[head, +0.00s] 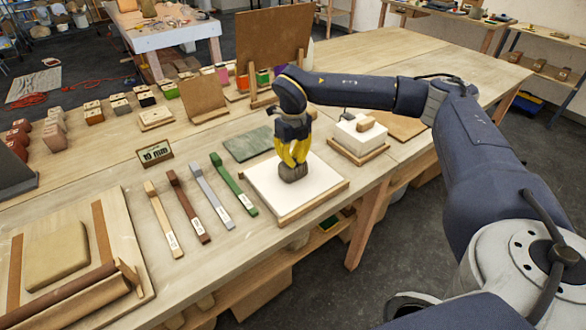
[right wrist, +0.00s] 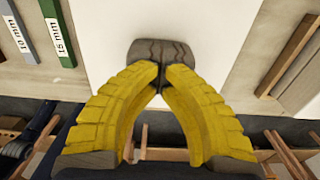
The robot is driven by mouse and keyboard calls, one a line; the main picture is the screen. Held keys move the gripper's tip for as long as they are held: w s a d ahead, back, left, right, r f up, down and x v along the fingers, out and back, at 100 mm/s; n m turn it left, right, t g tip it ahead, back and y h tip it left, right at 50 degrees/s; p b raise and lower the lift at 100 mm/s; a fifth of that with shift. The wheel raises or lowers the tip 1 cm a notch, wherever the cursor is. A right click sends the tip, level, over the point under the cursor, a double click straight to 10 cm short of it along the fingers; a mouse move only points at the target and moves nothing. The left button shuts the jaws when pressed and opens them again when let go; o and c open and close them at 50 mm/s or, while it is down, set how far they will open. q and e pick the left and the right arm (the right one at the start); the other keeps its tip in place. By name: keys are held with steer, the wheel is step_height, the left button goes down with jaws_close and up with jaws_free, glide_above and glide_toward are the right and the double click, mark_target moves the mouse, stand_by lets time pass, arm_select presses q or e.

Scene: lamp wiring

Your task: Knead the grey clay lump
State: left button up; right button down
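The grey clay lump (head: 293,173) is small, dark and creased, and it sits on a white board (head: 270,196) with a wooden edge near the table's front. My right gripper (head: 292,163) points down over the lump, with its yellow fingers at the lump's top. In the right wrist view, the fingertips (right wrist: 163,72) are together at the near edge of the lump (right wrist: 160,49), with only a narrow dark gap between them. The lump lies beyond the tips and looks wider than the closed tips. How hard they press cannot be told. My left gripper is not in view.
Four labelled sticks, including a green one (head: 233,184), lie left of the board. A white block (head: 359,136) on a wooden base stands to its right. A green-grey slab (head: 248,143) lies behind. A tan slab (head: 57,254) on a framed board lies at front left.

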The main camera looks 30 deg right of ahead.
steer(key=shift+f, duration=0.1)
steer(key=shift+r, duration=1.05)
steer(key=shift+f, duration=1.05)
steer(key=shift+r, duration=1.05)
steer(key=shift+r, duration=3)
